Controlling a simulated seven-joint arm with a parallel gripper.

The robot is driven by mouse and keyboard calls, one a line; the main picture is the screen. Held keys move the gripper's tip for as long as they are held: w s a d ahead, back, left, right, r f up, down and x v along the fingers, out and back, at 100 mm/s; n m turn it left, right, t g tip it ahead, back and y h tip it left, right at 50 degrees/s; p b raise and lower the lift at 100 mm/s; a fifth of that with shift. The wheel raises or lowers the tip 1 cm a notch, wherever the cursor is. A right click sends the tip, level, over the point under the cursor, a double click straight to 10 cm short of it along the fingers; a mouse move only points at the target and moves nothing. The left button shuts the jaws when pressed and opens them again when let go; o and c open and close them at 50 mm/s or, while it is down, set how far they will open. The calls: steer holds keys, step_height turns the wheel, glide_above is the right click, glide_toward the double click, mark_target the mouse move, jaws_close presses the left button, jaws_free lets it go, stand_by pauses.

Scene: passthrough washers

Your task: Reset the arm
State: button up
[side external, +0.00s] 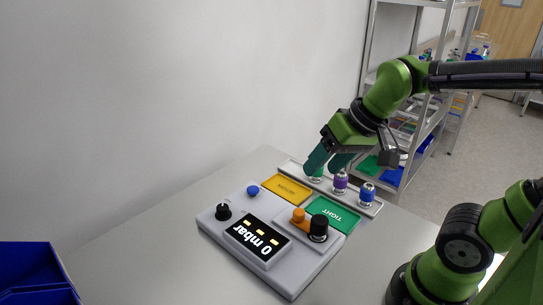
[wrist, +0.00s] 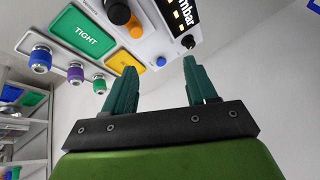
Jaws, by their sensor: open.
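My gripper (side external: 322,168) is open and empty, with its two green fingers pointing down above the back of the grey table. In the wrist view the fingers (wrist: 160,70) are wide apart with nothing between them. In the side view they are near the green-topped fitting (side external: 317,173) and partly hide it. The wrist view shows this green fitting (wrist: 99,85) to the left of the fingers, apart from them. A purple fitting (side external: 340,182) and a blue fitting (side external: 367,193) stand upright in the same row on a pale rack (side external: 376,210).
A grey test unit (side external: 292,282) reads 0 mbar and has a black knob (side external: 223,211), a blue button (side external: 253,190), and orange (side external: 298,214) and black (side external: 319,228) parts. Yellow (side external: 287,188) and green "TIGHT" (side external: 333,214) trays lie behind it. Blue bins (side external: 36,270) stand front left.

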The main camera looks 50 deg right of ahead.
steer(key=s+t, duration=0.1)
steer(key=s+r+t, duration=0.1)
steer(key=shift+s+r, duration=0.15)
steer(key=shift+s, duration=0.15)
stand_by(1.2)
